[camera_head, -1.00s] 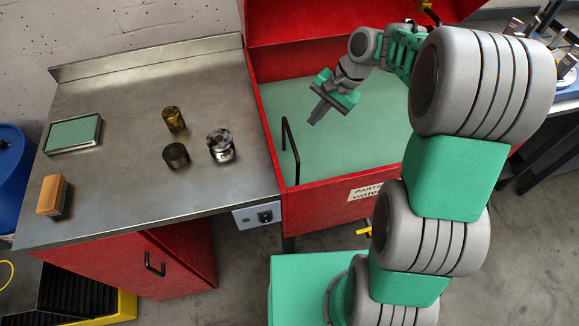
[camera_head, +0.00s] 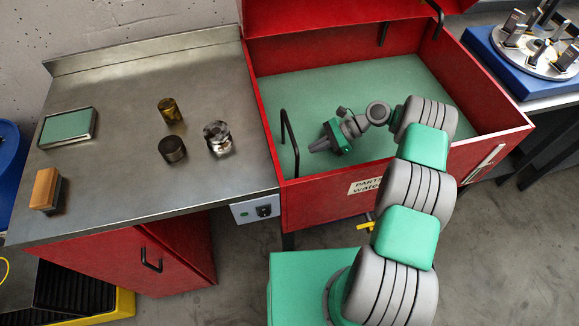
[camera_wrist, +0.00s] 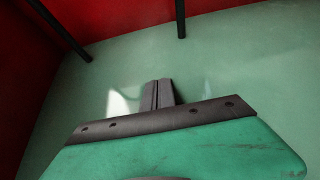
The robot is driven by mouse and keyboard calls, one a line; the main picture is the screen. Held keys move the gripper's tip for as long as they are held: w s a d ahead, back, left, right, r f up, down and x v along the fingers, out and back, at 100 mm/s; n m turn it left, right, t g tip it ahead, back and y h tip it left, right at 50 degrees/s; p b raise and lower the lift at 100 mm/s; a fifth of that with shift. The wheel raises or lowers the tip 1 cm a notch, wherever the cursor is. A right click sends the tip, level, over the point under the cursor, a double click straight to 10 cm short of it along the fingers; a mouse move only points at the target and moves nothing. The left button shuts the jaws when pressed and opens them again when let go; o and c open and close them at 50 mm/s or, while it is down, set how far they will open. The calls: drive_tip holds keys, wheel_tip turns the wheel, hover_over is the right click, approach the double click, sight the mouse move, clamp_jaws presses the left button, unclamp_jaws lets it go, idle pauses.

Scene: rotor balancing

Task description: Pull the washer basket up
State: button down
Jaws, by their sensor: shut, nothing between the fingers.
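The red parts washer (camera_head: 265,112) stands open, filled with flat green liquid (camera_head: 340,84). A black bar handle (camera_head: 290,145) rises inside its left end; I take it as the basket's handle. Its two dark posts also show at the top of the wrist view (camera_wrist: 181,18). The basket body is hidden under the green surface. My gripper (camera_head: 315,147) is shut and empty, low over the green surface to the right of the handle and apart from it. In the wrist view its fingers (camera_wrist: 157,95) are together and point toward the handle side.
A steel bench (camera_head: 110,180) adjoins the washer on the left, with a brass cylinder (camera_head: 170,110), a dark cylinder (camera_head: 172,149), a shiny metal part (camera_head: 217,139), a green-topped block (camera_head: 68,128) and a brown-topped block (camera_head: 45,189). The washer's front wall (camera_head: 320,205) lies close to my arm.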

drive_tip(key=p+x, duration=0.2)
drive_tip(key=x, duration=0.6)
drive_tip(key=shift+d, duration=0.1)
